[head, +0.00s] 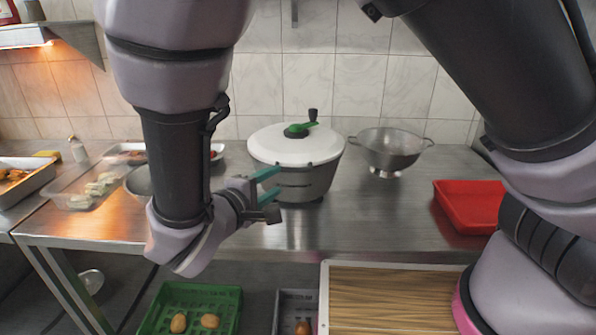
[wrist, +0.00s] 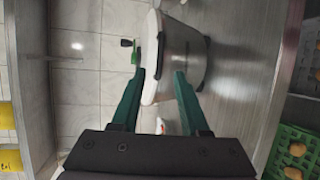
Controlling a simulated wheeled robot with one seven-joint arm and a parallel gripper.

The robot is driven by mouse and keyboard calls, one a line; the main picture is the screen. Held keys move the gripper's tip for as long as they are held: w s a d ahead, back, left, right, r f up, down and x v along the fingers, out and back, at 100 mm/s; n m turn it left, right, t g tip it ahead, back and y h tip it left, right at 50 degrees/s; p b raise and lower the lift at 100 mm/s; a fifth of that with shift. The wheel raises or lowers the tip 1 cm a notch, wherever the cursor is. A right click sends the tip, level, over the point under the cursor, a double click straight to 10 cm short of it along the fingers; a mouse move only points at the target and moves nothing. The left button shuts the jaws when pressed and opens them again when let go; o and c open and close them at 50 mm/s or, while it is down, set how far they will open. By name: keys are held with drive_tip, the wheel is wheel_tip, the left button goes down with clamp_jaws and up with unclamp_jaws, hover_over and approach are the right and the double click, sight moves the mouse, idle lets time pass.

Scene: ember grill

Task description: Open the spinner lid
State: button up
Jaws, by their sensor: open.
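The salad spinner (head: 303,181) is a grey pot standing on the steel counter. Its white lid (head: 277,145) lies flat on top and looks closed, with a green crank (head: 300,128) and a black knob (head: 313,115). My gripper (head: 272,187) is open and empty, in front of the pot's left side. In the wrist view the picture is turned sideways. There the lid (wrist: 151,57) and the pot (wrist: 184,52) show ahead of and between the teal fingers (wrist: 160,82). I cannot tell whether a finger touches the spinner.
A steel colander (head: 388,152) stands right of the spinner, and a red tray (head: 468,203) is at the far right. A clear tray of food (head: 85,190) is left. A green crate (head: 190,300) sits below the front edge. The counter before the spinner is clear.

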sight(292, 171)
drive_tip(key=x, duration=0.9)
drive_tip(key=shift+w+d+f, duration=0.1)
drive_tip(key=shift+w, duration=0.25)
clamp_jaws()
idle(0.9)
